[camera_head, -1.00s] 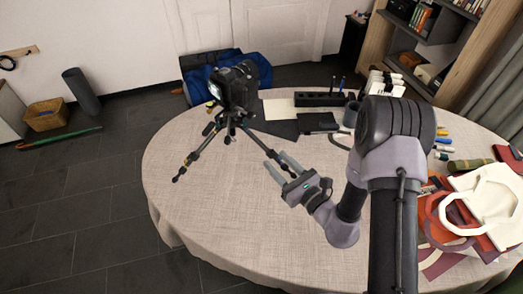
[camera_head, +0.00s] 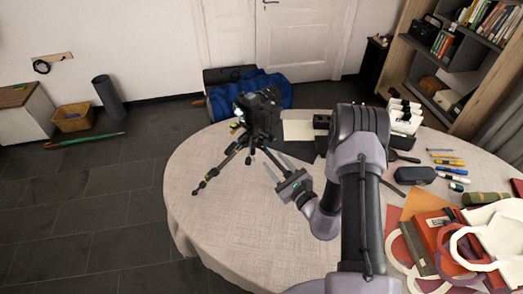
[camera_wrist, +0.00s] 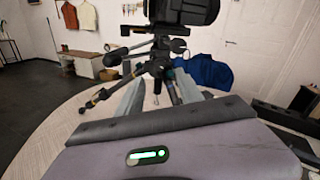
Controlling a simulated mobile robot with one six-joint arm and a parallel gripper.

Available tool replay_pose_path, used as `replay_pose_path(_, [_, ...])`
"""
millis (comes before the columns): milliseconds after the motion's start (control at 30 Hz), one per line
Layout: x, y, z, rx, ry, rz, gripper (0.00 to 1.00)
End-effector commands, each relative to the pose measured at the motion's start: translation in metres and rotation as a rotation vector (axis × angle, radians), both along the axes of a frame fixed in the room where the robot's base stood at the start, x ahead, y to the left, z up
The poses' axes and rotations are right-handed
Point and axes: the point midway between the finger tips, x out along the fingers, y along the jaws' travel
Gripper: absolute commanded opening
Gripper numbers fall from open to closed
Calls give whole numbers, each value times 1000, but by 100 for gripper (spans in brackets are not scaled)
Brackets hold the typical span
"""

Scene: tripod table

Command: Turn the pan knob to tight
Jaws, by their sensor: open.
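A black camera (camera_head: 262,108) sits on a small black tripod (camera_head: 250,143) that stands with spread legs on the round cloth-covered table (camera_head: 235,205). The pan knob is too small to pick out for sure in the head view. My gripper (camera_head: 277,166) is open and empty, to the front right of the tripod. In the wrist view the tripod head (camera_wrist: 158,50) shows ahead, beyond and a little above my two fingers (camera_wrist: 152,95). Handles stick out to the left of the head there. The top of the camera (camera_wrist: 183,10) is cut off by the frame.
The front left of the tabletop is clear.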

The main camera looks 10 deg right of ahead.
Motion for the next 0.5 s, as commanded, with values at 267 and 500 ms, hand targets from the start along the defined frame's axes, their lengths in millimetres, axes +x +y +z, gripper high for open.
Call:
replay_pose_path(267, [53, 19, 0, 1, -2, 2, 43])
replay_pose_path(500, [66, 24, 0, 2, 1, 0, 43])
